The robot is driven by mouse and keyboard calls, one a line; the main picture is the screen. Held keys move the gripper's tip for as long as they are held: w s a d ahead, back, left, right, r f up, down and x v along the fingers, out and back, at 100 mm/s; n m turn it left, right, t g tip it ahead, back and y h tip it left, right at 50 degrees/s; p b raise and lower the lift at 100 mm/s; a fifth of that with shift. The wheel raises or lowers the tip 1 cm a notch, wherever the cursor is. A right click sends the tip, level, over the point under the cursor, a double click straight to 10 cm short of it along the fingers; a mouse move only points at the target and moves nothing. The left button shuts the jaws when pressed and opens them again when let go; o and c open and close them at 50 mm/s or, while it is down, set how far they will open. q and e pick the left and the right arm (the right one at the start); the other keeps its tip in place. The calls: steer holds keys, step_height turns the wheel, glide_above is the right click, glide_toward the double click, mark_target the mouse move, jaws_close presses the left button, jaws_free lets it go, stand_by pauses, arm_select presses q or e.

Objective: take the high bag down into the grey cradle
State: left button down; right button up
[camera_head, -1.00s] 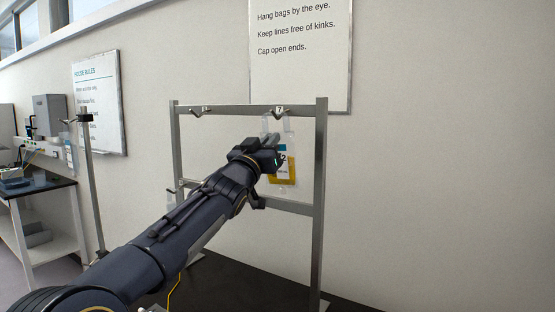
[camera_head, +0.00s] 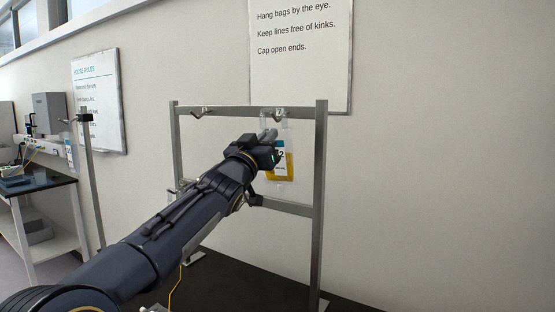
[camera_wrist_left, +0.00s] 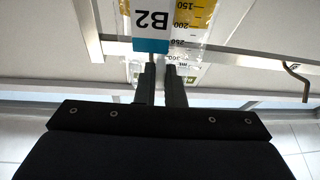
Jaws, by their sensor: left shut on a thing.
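The high bag (camera_head: 284,166) is clear with yellow liquid low in it and a blue and white label reading B2. It is at the right hook of the metal rack (camera_head: 319,200). My left gripper (camera_head: 271,136) is shut on the bag's upper part. In the left wrist view the bag (camera_wrist_left: 186,38) shows upside down, with its top between the fingers (camera_wrist_left: 160,72). My arm hides part of the bag's left side. I cannot tell whether its eye is on or off the hook. The grey cradle and my right gripper are not in view.
The rack's left hook (camera_head: 201,112) is empty. A pale wall with a sign (camera_head: 300,75) stands close behind the rack. A thin metal stand (camera_head: 90,180) and a side bench (camera_head: 38,183) are at the left. Dark surface shows below the rack.

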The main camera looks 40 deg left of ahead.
arm_select(q)
steer(key=shift+s+r, duration=0.5)
steer(key=shift+p, duration=0.3)
steer(key=s, duration=0.2)
steer(key=shift+s+d+r+p, duration=0.2)
steer(key=shift+s+p, duration=0.1)
